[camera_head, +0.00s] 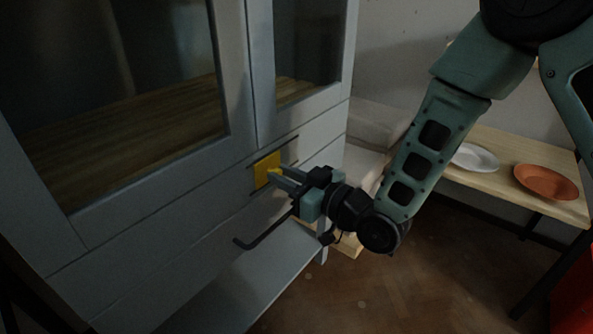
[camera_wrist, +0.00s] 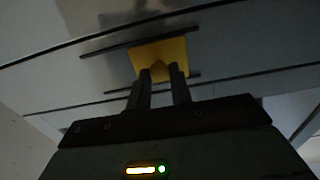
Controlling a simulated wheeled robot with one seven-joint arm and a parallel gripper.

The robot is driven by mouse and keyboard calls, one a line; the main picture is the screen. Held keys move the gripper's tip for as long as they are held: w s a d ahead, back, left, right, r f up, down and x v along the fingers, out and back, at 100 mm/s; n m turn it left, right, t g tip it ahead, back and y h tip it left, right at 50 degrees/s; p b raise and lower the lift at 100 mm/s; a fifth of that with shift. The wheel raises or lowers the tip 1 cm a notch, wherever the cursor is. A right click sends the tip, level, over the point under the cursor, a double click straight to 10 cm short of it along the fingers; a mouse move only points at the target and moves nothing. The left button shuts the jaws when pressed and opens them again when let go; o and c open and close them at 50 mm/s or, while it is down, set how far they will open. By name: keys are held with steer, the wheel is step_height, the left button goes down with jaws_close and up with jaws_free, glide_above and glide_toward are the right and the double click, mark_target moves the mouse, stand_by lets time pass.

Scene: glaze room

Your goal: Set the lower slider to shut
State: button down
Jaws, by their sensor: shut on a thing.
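The slider is a yellow plate (camera_head: 266,170) between two dark rails on the grey cabinet front, below the glass doors. My gripper (camera_head: 275,174) reaches it from the right, with its fingertips at the plate. In the wrist view the yellow slider (camera_wrist: 160,54) sits between the two rails, and my gripper's fingers (camera_wrist: 161,74) close on a small knob at its lower middle. The fingers largely hide the knob. I see no other slider, and no marks for its positions can be read.
The grey cabinet (camera_head: 133,207) has glass doors above and a dark bar handle (camera_head: 262,238) just below my gripper. An open grey ledge lies lower down. At the right, a wooden table (camera_head: 484,180) holds a white plate (camera_head: 473,157) and an orange plate (camera_head: 546,182).

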steer(key=shift+s+a, duration=0.15)
steer(key=shift+s, duration=0.1)
steer(key=c, duration=1.3)
jaws_free()
steer(key=shift+o, duration=0.2)
steer(key=p+v, duration=1.1)
steer(key=v, duration=0.6)
steer(key=shift+p, duration=0.4)
